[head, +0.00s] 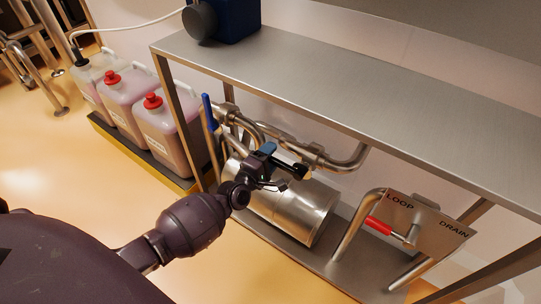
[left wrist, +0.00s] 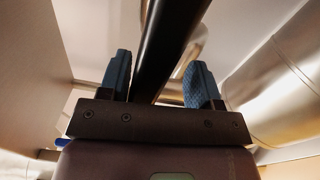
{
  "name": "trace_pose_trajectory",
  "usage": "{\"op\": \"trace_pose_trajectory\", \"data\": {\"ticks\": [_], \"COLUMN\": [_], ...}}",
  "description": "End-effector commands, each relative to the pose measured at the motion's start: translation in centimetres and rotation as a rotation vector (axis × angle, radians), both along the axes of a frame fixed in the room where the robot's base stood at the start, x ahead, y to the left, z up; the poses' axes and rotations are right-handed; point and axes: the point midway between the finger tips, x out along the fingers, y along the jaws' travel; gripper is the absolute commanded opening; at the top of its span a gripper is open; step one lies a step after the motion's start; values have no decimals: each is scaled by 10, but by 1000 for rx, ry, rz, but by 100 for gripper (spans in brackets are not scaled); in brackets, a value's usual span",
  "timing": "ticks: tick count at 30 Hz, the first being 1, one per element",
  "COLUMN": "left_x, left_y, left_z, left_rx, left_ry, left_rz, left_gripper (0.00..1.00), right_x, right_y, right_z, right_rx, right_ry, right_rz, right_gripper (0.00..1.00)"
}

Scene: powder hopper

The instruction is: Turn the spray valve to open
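My left gripper (head: 272,163) is over the steel cylinder under the shelf, beside a black bar-shaped handle (head: 292,168) on the steel pipework. In the left wrist view, the black handle (left wrist: 168,45) runs between the two blue fingertips of the gripper (left wrist: 157,84). The fingers are apart, with a gap showing on each side of the bar. No label in view names the spray valve, and the handle's joint to the pipe is mostly hidden. A blue lever (head: 209,112) stands upright on the pipe to the left. My right gripper is out of view.
A steel shelf (head: 330,85) overhangs the pipes and the steel cylinder (head: 300,212). A red-handled valve (head: 378,225) sits by a plate (head: 428,213) marked LOOP and DRAIN. Red-capped jugs (head: 165,135) stand at left. The orange floor in front is clear.

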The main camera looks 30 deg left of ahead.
Motion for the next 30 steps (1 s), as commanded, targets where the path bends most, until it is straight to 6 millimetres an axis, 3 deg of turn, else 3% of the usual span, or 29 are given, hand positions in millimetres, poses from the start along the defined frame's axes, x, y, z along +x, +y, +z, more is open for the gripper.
{"op": "trace_pose_trajectory", "data": {"ticks": [1, 5, 21, 30], "left_x": [-6, -17, -97, -108], "left_y": [1, 1, 3, 3], "left_z": [-9, -7, -1, 0], "left_rx": [0, 1, 1, 0], "left_ry": [18, 16, 6, 1], "left_rz": [1, 1, -1, -1], "left_gripper": [49, 49, 49, 49], "right_x": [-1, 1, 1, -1], "right_y": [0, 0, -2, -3], "right_z": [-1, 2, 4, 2], "right_rx": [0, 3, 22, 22], "right_ry": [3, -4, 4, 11], "right_rz": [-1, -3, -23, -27], "right_gripper": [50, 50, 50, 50]}}
